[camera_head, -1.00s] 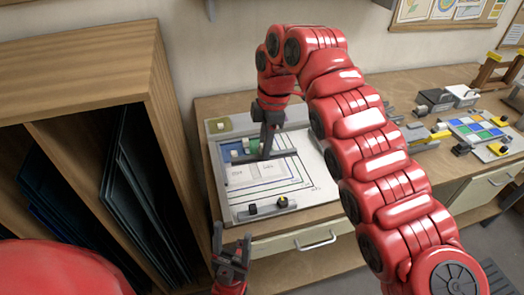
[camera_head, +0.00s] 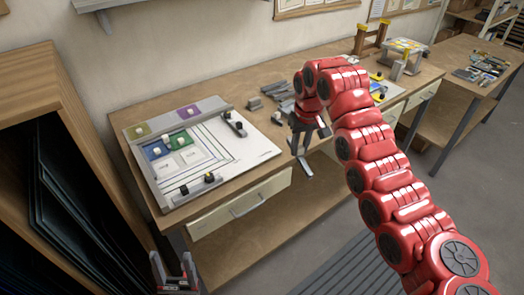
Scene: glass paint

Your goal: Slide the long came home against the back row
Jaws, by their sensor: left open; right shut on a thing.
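My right gripper (camera_head: 302,147) is held just off the bench's front edge, right of the white board (camera_head: 250,150). It is shut on a dark grey strip, the long came (camera_head: 305,167), seen foreshortened below the fingers and partly hidden by them. On the board, blue glass (camera_head: 155,152) and green glass (camera_head: 183,138) form the back row, with pale pieces (camera_head: 169,167) in front. White-topped blocks stand on some of them. My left gripper (camera_head: 174,268) is open and empty at the lower left, in front of the bench.
Grey strips (camera_head: 277,89) lie on the bench behind the gripper. A wooden rack (camera_head: 42,70) stands at the left. A drawer handle (camera_head: 249,206) protrudes below.

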